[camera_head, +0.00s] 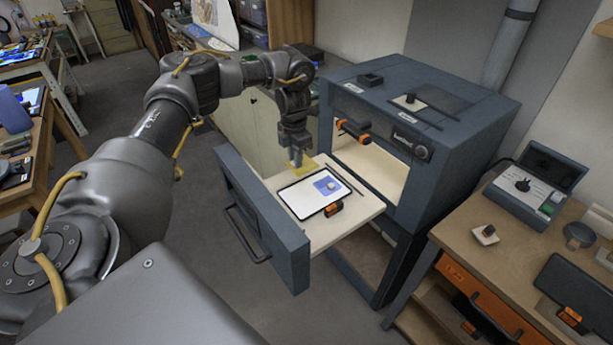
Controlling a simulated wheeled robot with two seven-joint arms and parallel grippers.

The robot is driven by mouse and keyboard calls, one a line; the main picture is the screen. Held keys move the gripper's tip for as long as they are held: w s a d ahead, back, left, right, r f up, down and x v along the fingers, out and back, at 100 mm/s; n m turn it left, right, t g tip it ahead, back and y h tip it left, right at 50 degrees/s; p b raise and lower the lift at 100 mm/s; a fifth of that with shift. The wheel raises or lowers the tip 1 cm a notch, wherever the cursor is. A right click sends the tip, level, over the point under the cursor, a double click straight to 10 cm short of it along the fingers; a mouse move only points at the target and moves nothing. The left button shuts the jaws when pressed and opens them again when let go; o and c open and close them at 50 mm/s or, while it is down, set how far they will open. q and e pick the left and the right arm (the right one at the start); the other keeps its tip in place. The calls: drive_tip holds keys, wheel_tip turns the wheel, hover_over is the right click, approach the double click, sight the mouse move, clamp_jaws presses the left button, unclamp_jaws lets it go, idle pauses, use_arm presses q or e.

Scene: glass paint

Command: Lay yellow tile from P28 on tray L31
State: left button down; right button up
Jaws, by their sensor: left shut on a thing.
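My left gripper (296,152) points down, shut on a thin yellow tile (304,164). It holds the tile over the back left part of the pulled-out shelf, close to the far left edge of a white tray (303,204) with a dark rim. I cannot tell whether the tile touches anything. A blue-violet tile (322,184) with a paler spot lies on the right part of the tray. The rest of the tray looks bare. The labels P28 and L31 cannot be read. My right gripper is not in view.
The pale shelf (348,232) juts from the dark kiln-like cabinet (452,135), with a tall front panel (258,215). A small orange and black block (333,209) sits at the tray's near edge. A thin dark rod (345,180) lies behind it. A workbench (497,267) stands right.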

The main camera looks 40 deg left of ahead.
use_arm(q)
drive_tip(key=f+b, duration=0.4)
drive_tip(key=f, duration=0.3)
drive_tip(key=f+b, duration=0.4)
drive_tip(key=f, duration=0.3)
drive_tip(key=shift+w+a+b, duration=0.1)
drive_tip(key=shift+w+b, duration=0.1)
drive_tip(key=shift+b, duration=0.1)
drive_tip(key=shift+f+b, duration=0.5)
drive_tip(key=shift+f, duration=0.55)
drive_tip(key=shift+s+p, duration=0.1)
drive_tip(key=shift+p, duration=0.2)
drive_tip(key=c, duration=1.2)
unclamp_jaws()
